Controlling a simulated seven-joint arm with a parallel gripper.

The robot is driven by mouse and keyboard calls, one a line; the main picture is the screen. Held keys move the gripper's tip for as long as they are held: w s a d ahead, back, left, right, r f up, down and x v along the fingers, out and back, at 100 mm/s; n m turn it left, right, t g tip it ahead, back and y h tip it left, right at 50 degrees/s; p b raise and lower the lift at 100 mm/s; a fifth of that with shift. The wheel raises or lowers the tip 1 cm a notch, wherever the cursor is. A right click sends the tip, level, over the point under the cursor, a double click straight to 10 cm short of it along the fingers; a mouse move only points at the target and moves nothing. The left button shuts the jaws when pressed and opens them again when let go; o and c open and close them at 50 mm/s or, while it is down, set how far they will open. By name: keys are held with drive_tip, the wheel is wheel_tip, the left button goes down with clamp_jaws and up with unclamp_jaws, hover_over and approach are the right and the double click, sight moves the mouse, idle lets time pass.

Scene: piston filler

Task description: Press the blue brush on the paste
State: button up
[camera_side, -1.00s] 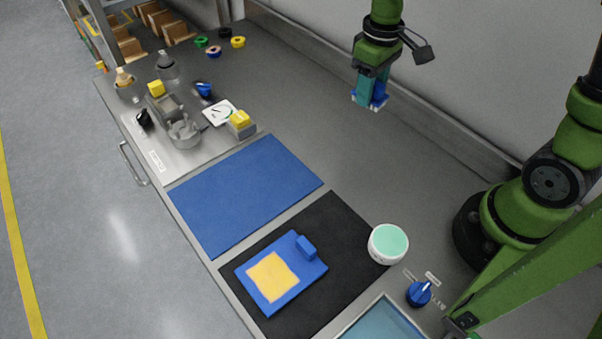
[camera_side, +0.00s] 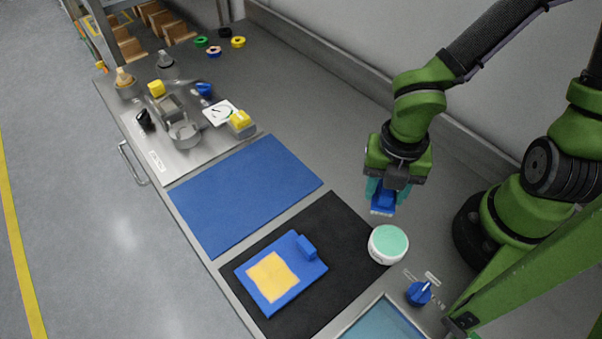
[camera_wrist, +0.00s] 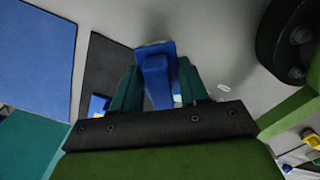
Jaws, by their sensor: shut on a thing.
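My gripper (camera_side: 384,196) is shut on the blue brush (camera_side: 383,203), whose pale bristle end points down. In the wrist view the blue brush (camera_wrist: 156,75) sits between the teal fingers of my gripper (camera_wrist: 154,88). The paste (camera_side: 389,241) is mint green and fills a round white tub near the right edge of the black mat. The brush is above the tub and slightly toward the back, apart from the paste. In the wrist view the paste is mostly hidden behind the gripper.
A blue board with a yellow pad (camera_side: 272,277) lies on the black mat (camera_side: 335,215). A blue mat (camera_side: 245,190) is further left. A blue knob (camera_side: 419,293) stands to the right of the tub. The piston filler (camera_side: 180,125) and small parts are at the far left.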

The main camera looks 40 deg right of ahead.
sight(388, 240)
drive_tip(key=s+n, duration=0.1)
drive_tip(key=n, duration=0.2)
drive_tip(key=s+a+n, duration=0.1)
drive_tip(key=n, duration=0.2)
drive_tip(key=s+a+r+n, duration=0.1)
drive_tip(key=n, duration=0.2)
drive_tip(key=shift+s+a, duration=0.15)
drive_tip(key=shift+s, duration=0.25)
drive_tip(key=n, duration=0.2)
drive_tip(key=s+n, duration=0.1)
drive_tip(key=n, duration=0.1)
drive_tip(key=shift+s+a+r, duration=0.1)
drive_tip(key=shift+a+r, duration=0.15)
drive_tip(key=shift+a, duration=0.05)
drive_tip(key=n, duration=0.2)
drive_tip(key=s+n, duration=0.1)
drive_tip(key=shift+a+r, duration=0.1)
drive_tip(key=shift+a, duration=0.15)
drive_tip(key=n, duration=0.3)
drive_tip(key=shift+w+n, duration=0.15)
drive_tip(key=shift+n, duration=0.25)
drive_tip(key=shift+a+f, duration=0.1)
drive_tip(key=shift+f, duration=1.45)
drive_tip(key=shift+w+f, duration=0.1)
drive_tip(key=shift+f, duration=0.45)
idle(1.6)
drive_tip(key=shift+r, duration=0.1)
wheel_tip(388, 240, up, 7)
idle(0.8)
